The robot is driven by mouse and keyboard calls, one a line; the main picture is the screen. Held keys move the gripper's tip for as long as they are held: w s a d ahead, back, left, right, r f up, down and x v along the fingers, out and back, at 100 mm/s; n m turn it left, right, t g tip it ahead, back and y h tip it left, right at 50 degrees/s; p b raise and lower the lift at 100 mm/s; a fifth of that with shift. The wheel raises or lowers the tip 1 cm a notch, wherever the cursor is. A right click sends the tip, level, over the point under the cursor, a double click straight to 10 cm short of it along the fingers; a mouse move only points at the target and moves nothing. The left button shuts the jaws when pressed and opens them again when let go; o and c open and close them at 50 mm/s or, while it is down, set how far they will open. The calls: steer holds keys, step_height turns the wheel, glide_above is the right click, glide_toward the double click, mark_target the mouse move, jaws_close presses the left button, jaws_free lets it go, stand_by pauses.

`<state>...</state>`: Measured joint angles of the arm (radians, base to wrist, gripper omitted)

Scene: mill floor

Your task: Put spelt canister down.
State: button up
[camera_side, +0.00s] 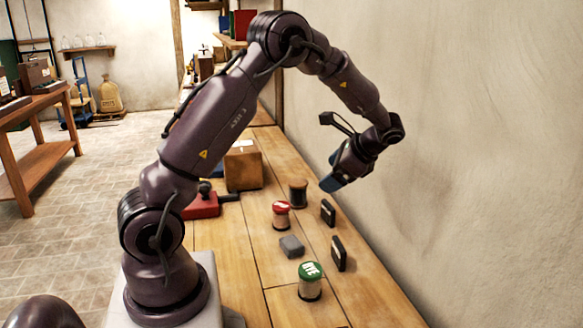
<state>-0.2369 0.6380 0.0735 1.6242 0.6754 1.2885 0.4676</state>
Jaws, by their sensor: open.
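A canister with a red lid (281,215) stands upright on the wooden bench. Nearer the front is a canister with a green lid (310,281), also upright; its lid lettering seems to read "RYE". A dark brown canister (297,193) stands behind the red-lidded one. I cannot read which of them is the spelt canister. My gripper (332,184) is open, with bluish fingers pointing down and left. It is above the bench, to the right of the dark canister in the picture, and I see nothing held in it.
Two small black blocks (338,254) (328,213) stand near the wall side. A grey block (291,246) lies mid-bench. A cardboard box (243,168) and a red device (201,205) are farther left. The plaster wall (470,150) bounds the right side. The front right bench top is bare.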

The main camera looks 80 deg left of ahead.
steer(key=s+d+r+n+t+h, duration=0.3)
steer(key=s+d+r+t, duration=0.25)
steer(key=d+r, duration=0.5)
steer(key=s+d+r+n+t+h, duration=0.2)
steer(key=s+d+t, duration=0.3)
steer(key=s+d, duration=0.5)
steer(key=shift+s+d+r+n+h, duration=0.25)
steer(key=shift+d+r+n+h, duration=0.05)
steer(key=shift+d+h, duration=0.45)
